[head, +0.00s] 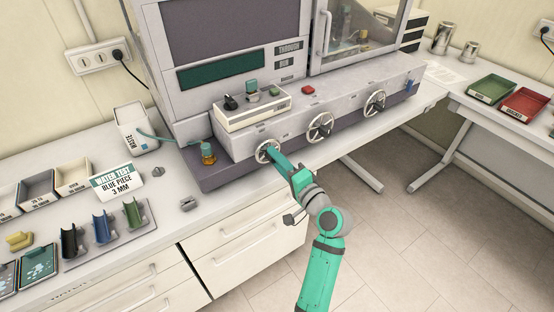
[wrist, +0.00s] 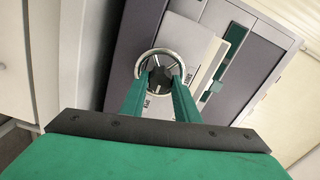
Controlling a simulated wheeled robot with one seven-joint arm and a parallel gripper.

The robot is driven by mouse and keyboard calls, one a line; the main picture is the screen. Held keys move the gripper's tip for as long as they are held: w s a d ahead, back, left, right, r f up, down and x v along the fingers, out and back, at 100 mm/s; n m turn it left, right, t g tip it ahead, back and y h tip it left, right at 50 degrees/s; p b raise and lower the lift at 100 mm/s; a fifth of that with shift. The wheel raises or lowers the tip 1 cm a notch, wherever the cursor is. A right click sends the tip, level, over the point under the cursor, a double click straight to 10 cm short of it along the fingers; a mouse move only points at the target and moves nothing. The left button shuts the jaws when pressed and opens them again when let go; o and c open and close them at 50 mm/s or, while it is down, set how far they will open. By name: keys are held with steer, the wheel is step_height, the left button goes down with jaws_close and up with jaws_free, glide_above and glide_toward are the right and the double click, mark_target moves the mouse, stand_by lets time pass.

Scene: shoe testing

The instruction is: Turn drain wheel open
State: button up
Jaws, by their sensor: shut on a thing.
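Three handwheels sit along the front of the grey machine (head: 300,125). The fingertips partly cover the hub and lower rim. The middle wheel (head: 320,126) and right wheel (head: 375,103) stand apart from my gripper.
A water test sign (head: 116,183) and coloured holders (head: 101,227) are on the left counter. Drawers (head: 245,240) lie below; open floor is at right.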

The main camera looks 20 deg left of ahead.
stand_by(0.3)
steer(key=o, duration=1)
steer(key=shift+o, duration=0.2)
steer(key=shift+d, duration=0.1)
steer(key=v, duration=1)
steer(key=shift+s+d, duration=0.25)
steer(key=shift+s, duration=0.05)
